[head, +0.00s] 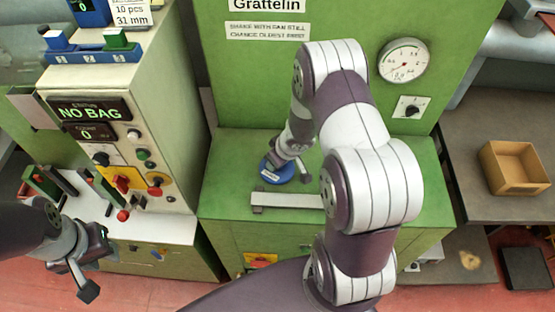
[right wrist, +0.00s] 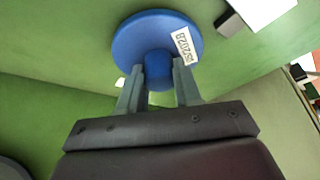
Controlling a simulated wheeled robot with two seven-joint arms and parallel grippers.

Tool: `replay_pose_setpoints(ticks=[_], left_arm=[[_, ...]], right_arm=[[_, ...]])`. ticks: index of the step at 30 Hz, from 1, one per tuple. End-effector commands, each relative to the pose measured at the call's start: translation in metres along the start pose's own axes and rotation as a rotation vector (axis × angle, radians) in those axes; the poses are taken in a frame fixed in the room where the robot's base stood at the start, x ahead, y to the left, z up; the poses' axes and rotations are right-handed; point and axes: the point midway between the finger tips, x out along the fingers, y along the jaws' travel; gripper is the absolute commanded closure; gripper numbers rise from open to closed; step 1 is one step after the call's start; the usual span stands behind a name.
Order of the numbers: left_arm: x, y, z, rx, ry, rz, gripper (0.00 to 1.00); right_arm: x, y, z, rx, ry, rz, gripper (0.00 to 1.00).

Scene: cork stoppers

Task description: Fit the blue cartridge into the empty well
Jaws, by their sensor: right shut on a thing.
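The blue cartridge, a round disc with a short knob and a white printed label, shows in the right wrist view (right wrist: 135,38) and low over the green deck in the head view (head: 272,174). My right gripper (right wrist: 158,75) is shut on its knob, one finger on each side. I cannot tell whether the disc touches the deck. No empty well shows clearly; my right arm and the disc hide part of the deck. My left gripper (head: 92,266) is at the lower left, open and empty, away from the cartridge.
A pale bar (head: 285,201) lies on the green deck (head: 232,160) in front of the cartridge. A gauge (head: 403,61) is on the green panel behind. The control cabinet (head: 150,105) stands left. A cardboard box (head: 514,167) sits on the right-hand table.

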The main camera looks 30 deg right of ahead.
Motion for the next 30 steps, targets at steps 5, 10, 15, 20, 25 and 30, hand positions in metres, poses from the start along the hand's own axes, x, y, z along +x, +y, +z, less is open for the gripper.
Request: replay_pose_setpoints(ticks=[5, 10, 15, 20, 25, 30], left_arm=[[0.0027, 0.0000, 0.0003, 0.000, 0.000, 0.000, 0.67], [0.0048, 0.0000, 0.0006, 0.000, 0.000, 0.000, 0.67], [0.0068, 0.0000, 0.0008, 0.000, 0.000, 0.000, 0.67], [0.0069, 0.0000, 0.0008, 0.000, 0.000, 0.000, 0.67], [0.0069, 0.0000, 0.0008, 0.000, 0.000, 0.000, 0.67], [0.0060, 0.0000, 0.0007, 0.000, 0.000, 0.000, 0.67]], right_arm=[[0.0030, 0.0002, 0.0008, 0.000, 0.001, 0.000, 1.00], [0.0053, 0.0002, 0.0017, -0.001, 0.001, 0.000, 1.00], [0.0077, 0.0001, 0.0026, -0.001, 0.001, 0.000, 1.00], [0.0079, 0.0002, 0.0026, -0.001, 0.001, 0.000, 0.44], [0.0080, 0.0001, 0.0029, -0.001, 0.001, 0.000, 0.37], [0.0061, 0.0001, 0.0029, -0.001, 0.000, 0.000, 0.37]])
